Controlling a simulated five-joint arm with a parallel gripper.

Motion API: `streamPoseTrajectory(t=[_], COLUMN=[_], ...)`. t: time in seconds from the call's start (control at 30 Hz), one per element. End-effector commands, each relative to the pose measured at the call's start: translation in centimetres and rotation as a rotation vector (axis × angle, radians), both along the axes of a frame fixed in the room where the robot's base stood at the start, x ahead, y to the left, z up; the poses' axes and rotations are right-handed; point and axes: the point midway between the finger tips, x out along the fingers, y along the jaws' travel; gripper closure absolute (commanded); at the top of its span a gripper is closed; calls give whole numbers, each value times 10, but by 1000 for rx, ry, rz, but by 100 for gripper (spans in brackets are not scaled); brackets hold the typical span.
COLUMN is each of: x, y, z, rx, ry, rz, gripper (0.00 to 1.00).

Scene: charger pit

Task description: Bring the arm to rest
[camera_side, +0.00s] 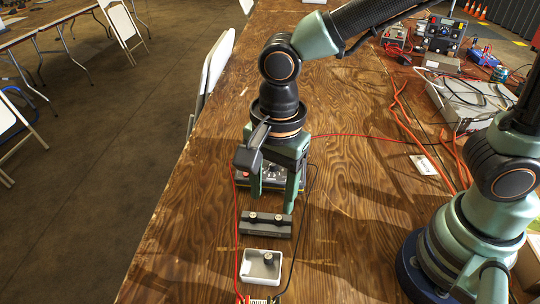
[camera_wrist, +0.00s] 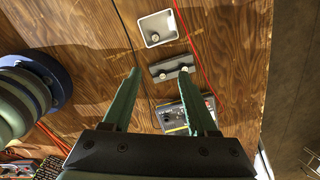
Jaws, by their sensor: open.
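My gripper (camera_side: 273,204) points down above the wooden table (camera_side: 345,235), with its two green fingers apart and nothing between them. In the wrist view my gripper (camera_wrist: 160,76) also shows spread fingers. In the wrist view the block (camera_wrist: 172,68) shows between and beyond the fingertips. The dark instrument box (camera_side: 270,172) stands behind the fingers and is partly hidden by them; it also shows beside a finger in the wrist view (camera_wrist: 182,117).
A white tray (camera_side: 250,279) holds one small dark-sided round piece with a metal top. Red and black leads (camera_side: 312,190) run on both sides of these things. Cables and instruments (camera_side: 474,103) crowd the back right. A white chair (camera_side: 216,65) stands by the left table edge.

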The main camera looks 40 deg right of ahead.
Motion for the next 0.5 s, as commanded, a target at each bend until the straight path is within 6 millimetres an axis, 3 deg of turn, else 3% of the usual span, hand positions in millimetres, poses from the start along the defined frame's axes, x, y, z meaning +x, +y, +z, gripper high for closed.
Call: streamPoseTrajectory(t=[0.2, 0.5], x=[26, 36], y=[-58, -141], z=[33, 69], rx=[25, -88], ry=[-130, -321], rz=[301, 750], gripper=[41, 41])
